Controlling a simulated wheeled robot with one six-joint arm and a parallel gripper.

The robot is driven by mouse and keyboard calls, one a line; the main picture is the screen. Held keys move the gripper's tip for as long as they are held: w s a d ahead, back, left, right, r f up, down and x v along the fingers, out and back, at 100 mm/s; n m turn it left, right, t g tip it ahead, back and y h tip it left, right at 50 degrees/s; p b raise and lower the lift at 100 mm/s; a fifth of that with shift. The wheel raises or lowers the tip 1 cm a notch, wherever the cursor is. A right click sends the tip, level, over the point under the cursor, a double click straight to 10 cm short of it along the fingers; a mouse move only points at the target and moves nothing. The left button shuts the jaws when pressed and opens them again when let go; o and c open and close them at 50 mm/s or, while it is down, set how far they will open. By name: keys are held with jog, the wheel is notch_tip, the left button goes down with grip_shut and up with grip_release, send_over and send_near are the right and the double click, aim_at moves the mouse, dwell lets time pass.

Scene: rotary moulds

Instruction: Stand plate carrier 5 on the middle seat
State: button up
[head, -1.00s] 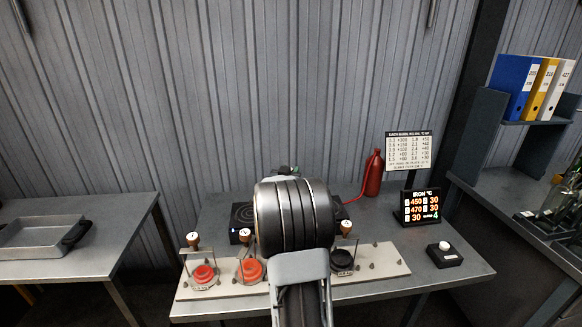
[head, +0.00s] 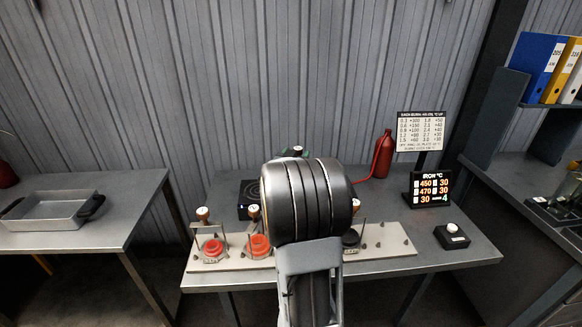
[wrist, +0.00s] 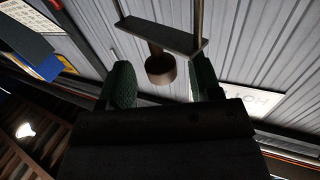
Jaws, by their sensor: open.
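My gripper (wrist: 165,88) is open in the wrist view, with a green finger on each side. A brown knob (wrist: 160,68) under a flat metal crossbar (wrist: 160,36) with two rods shows between and beyond the fingers; it appears to be a carrier top seen upside down. I cannot tell its number or whether the fingers touch it. In the head view my arm hides most of the gripper. Carriers with brown knobs (head: 203,214) (head: 254,212) stand on a pale seat board (head: 390,240). The middle of the board is hidden behind my arm, and the knob numbers are unreadable.
The board lies along the bench front, with red round pieces (head: 212,247) left and a dark one (head: 351,238) right. A hot plate (head: 247,196), red bottle (head: 383,155), display (head: 430,188) and button box (head: 453,236) stand around it. A metal tray (head: 48,212) is on the left bench.

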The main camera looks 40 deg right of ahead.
jog(key=v, duration=0.8)
jog(key=shift+a+b, duration=0.2)
jog(key=shift+b, duration=0.15)
jog(key=shift+s, duration=0.1)
